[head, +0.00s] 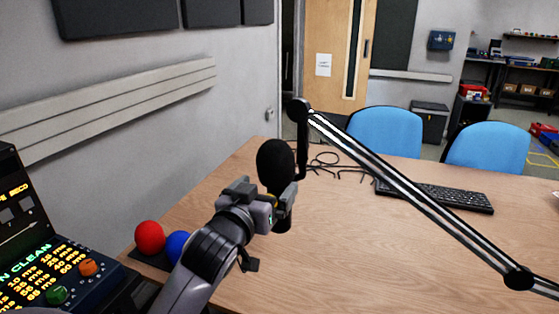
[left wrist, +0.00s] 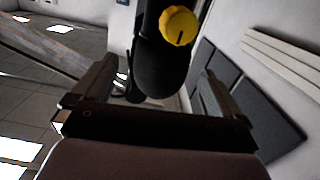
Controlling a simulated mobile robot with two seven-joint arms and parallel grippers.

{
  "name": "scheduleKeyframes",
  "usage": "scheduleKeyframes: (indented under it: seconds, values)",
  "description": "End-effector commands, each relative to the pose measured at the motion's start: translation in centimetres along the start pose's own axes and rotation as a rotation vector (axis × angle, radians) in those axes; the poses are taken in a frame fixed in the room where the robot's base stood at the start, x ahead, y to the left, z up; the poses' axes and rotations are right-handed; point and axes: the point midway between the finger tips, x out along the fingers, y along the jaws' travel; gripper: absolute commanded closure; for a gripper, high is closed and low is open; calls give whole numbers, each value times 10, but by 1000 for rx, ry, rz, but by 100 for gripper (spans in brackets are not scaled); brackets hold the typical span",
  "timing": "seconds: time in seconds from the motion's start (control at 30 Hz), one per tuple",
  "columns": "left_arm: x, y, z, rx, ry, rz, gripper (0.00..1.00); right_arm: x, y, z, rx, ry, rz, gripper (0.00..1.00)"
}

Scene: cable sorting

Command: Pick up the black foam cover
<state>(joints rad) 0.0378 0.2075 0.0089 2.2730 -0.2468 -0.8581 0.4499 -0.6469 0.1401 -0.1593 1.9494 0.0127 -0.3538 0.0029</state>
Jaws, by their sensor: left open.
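The black foam cover (head: 275,160) is a rounded dark cap on the microphone, which hangs from a boom arm (head: 400,187) over the desk. My left gripper (head: 284,197) is open, at the microphone just below the cover's visible part, and hides some of it. In the left wrist view, the dark rounded cover (left wrist: 160,72) shows between the two spread fingers, with a yellow knob (left wrist: 179,25) on the microphone beyond it. I cannot tell whether the fingers touch it. My right gripper is not in view.
A red ball (head: 149,237) and a blue ball (head: 178,246) sit near the desk's left edge, beside a control panel (head: 55,270). A keyboard (head: 440,195) and loose black cables (head: 335,168) lie farther back. The boom arm crosses the right side; the front desk surface (head: 370,270) is clear.

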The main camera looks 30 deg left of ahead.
Motion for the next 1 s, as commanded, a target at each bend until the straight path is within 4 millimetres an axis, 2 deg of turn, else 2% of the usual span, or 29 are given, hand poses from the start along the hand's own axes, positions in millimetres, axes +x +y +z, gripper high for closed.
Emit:
scheduleKeyframes:
  seconds: [0.03, 0.1, 0.2, 0.47, 0.8, 1.0]
  values:
    - [1, -2, -12, -13, 29, -9, 0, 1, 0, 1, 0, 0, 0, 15]
    - [2, -4, -23, -26, 52, -17, 0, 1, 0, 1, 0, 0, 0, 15]
    - [6, -6, -29, -32, 63, -23, 0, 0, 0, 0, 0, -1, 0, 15]
    - [27, -6, -31, -31, 61, -21, 0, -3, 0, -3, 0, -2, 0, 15]
    - [66, -6, -36, -29, 60, -21, 0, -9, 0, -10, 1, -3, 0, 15]
    - [73, -6, -36, -30, 61, -20, 0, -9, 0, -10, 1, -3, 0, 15]
